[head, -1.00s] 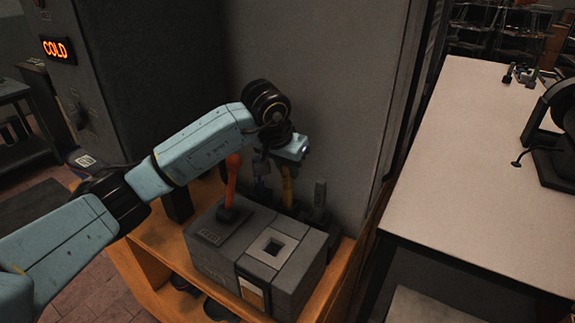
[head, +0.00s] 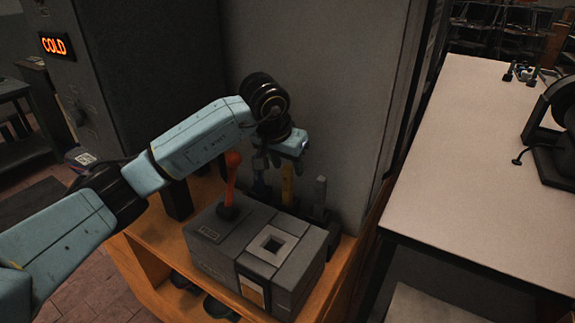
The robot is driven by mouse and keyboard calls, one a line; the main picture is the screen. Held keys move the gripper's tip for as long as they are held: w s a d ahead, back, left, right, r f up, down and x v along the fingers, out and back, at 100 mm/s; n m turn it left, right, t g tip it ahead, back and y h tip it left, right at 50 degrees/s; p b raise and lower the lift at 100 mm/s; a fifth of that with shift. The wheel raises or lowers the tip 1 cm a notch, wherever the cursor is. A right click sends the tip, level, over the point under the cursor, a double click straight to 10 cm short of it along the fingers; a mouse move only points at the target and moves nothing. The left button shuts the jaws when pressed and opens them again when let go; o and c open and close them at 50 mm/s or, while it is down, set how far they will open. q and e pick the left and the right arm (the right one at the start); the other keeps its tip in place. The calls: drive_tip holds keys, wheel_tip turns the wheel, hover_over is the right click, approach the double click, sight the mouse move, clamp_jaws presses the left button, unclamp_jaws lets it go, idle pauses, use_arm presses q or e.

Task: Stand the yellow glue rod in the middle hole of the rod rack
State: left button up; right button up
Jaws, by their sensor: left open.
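The yellow glue rod (head: 287,183) stands about upright behind the grey box, at the foot of the dark cabinet wall. Its lower end is hidden behind the box, so I cannot tell which hole it is in. The rod rack is mostly hidden there too; a grey post (head: 320,192) shows to the right of the rod and a dark blue-grey piece to its left. My left gripper (head: 284,165) is open, pointing down at the top of the yellow rod; its fingers are dark and partly hidden by the wrist. My right gripper is out of view.
A grey box (head: 213,256) with a square hole and an orange-topped lever (head: 232,172) stands in front on an orange wooden shelf (head: 150,245). The dark cabinet wall (head: 325,90) is close behind. A white table (head: 470,150) is at the right.

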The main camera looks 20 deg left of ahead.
use_arm(q)
drive_tip(key=v, duration=1.2)
drive_tip(key=shift+r, duration=0.2)
drive_tip(key=shift+s, duration=0.1)
